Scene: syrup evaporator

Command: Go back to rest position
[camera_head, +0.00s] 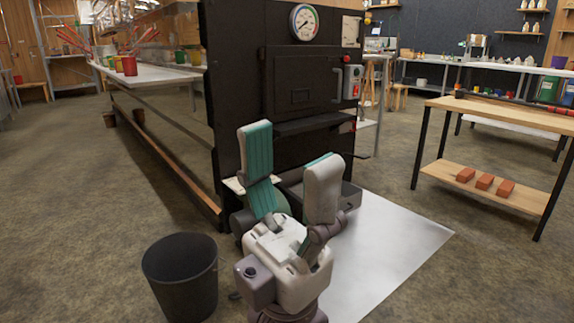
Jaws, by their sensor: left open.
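My left gripper (290,146) is in the lower middle of the head view, pointing up and away. Its two fingers with teal pads stand wide apart, with nothing between them. It shows in front of the black evaporator (227,90), hiding part of its lower front. The evaporator's firebox door (300,82) looks shut. My right gripper is not in the picture.
A black bucket (182,278) stands on the floor left of my gripper. A pale floor sheet (385,245) lies before the evaporator. A wooden table (510,114) at right has bricks (485,181) on its lower shelf. The floor between sheet and table is clear.

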